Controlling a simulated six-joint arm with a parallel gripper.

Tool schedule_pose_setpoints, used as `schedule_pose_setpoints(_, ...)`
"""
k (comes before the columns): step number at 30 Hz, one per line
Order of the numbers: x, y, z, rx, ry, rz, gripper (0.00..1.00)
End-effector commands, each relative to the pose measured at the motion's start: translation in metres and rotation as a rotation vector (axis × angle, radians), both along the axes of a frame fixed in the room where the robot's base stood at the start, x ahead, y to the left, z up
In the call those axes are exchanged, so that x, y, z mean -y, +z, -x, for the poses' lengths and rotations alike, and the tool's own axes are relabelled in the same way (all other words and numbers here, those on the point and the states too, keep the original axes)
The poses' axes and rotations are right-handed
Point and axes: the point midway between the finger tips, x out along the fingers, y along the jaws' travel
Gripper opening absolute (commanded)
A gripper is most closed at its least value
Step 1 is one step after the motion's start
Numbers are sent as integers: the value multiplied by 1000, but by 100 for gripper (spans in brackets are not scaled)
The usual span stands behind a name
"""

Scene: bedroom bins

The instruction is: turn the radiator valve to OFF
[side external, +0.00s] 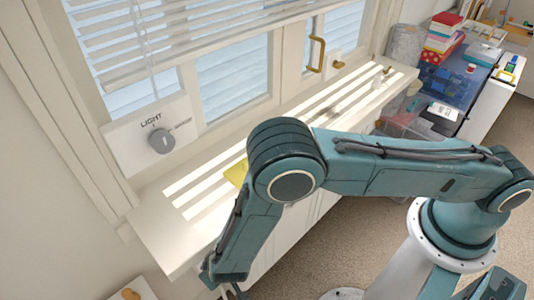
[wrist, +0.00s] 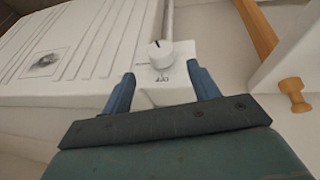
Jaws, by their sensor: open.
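The radiator valve is a white round knob (wrist: 160,56) on a white block at the end of the white radiator (wrist: 85,50) in the wrist view. A dark mark on the knob's top points away from me, slightly left. The OFF lettering (wrist: 163,78) is on the near side of the block, so the mark does not point at it. My gripper (wrist: 162,71) is open, its two blue fingers apart on either side of the lettering, with the knob beyond the tips. No contact shows. In the side view my gripper is low at the sill's front edge, mostly cut off; the valve is hidden.
A wooden post (wrist: 257,28) and a wooden peg (wrist: 294,92) on a white panel are right of the knob. In the side view, a LIGHT dial (side external: 162,141) is on the window frame above the sill (side external: 160,232). A yellow item (side external: 237,172) lies on the sill.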

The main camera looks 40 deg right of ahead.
Motion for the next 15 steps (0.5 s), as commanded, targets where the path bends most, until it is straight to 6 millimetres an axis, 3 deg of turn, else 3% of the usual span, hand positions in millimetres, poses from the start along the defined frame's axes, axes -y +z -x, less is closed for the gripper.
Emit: schedule_pose_setpoints(15, 1, -5, -2, -1, -9, -20, 60)
